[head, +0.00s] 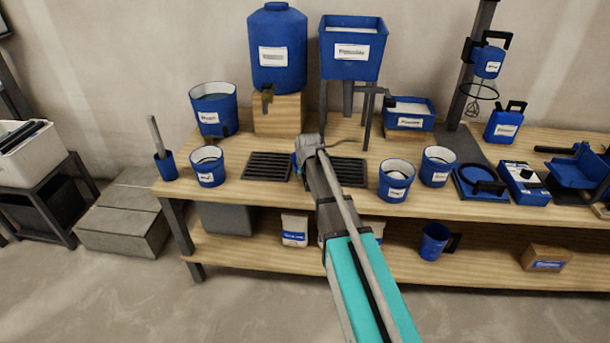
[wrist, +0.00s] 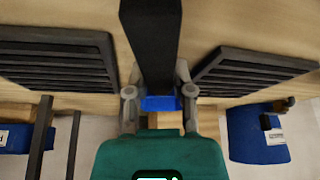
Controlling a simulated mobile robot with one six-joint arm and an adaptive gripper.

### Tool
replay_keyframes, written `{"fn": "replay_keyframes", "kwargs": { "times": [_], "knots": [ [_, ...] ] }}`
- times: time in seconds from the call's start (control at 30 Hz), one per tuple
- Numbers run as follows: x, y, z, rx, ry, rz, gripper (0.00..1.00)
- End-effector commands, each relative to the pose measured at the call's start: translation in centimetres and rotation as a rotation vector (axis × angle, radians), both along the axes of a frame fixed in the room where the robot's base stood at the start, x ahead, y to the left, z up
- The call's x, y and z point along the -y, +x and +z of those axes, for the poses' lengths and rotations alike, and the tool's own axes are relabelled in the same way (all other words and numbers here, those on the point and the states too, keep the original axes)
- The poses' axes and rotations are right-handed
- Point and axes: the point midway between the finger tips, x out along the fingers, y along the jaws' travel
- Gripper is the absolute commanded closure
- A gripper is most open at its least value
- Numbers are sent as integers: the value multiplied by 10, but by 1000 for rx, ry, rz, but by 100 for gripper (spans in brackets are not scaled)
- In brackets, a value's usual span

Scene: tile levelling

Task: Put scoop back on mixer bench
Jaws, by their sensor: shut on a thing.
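My gripper (head: 306,150) is over the mixer bench (head: 232,183), between two dark grates. In the wrist view, my gripper (wrist: 160,98) is shut on what appears to be the scoop. A small blue part (wrist: 161,104) lies between the fingertips, and a long dark part (wrist: 152,45) extends from it to the top of the picture. In the head view my arm hides most of the held thing; only a bit of blue shows beside the fingers. I cannot tell whether it touches the bench.
Dark grates (head: 268,166) lie on the bench either side of my gripper. Blue buckets stand left (head: 207,166) and right (head: 396,180). Behind are a blue tank (head: 277,40) and a hopper (head: 352,50) on legs. A blue jug (head: 434,241) is on the lower shelf.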

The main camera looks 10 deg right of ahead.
Motion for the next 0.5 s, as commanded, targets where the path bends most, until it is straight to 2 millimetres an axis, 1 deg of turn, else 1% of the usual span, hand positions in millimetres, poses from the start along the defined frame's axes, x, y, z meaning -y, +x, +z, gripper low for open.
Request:
{"fn": "replay_keyframes", "kwargs": {
  "times": [0.2, 0.23, 0.43, 0.5],
  "knots": [
    [0, 0, -4, 0, 0, 0, 100],
    [0, 0, -4, 0, 0, 0, 68],
    [0, 0, -3, 0, 0, 0, 30],
    [0, 0, -3, 0, 0, 0, 29]
  ]
}}
